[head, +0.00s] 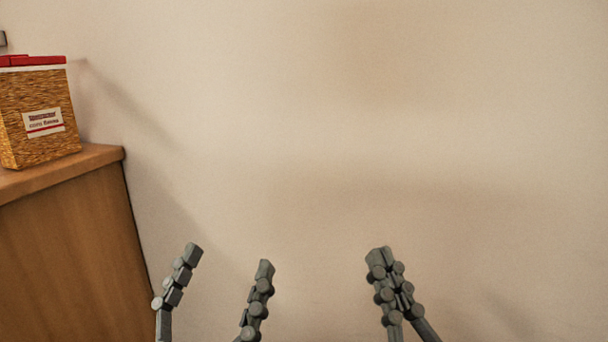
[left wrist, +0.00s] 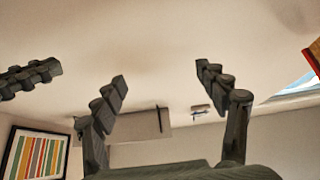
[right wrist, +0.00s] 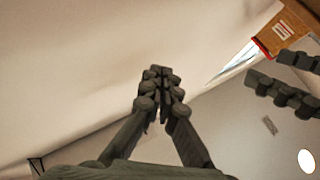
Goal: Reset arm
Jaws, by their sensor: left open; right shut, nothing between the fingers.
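My left gripper (head: 229,258) is at the bottom of the head view, left of centre. Its two fingers stand apart with nothing between them, and they also show in the left wrist view (left wrist: 160,75). My right gripper (head: 380,256) is at the bottom, right of centre. Its fingers are together and hold nothing, as the right wrist view (right wrist: 158,72) also shows. Both grippers point upward in front of a plain wall, apart from each other. Neither touches any object that I can see.
A wooden counter (head: 70,240) stands at the left of the head view. A grain-filled container with a red lid (head: 40,110) stands on it near its edge. The plain wall (head: 400,120) fills the rest. A striped framed picture (left wrist: 35,155) shows in the left wrist view.

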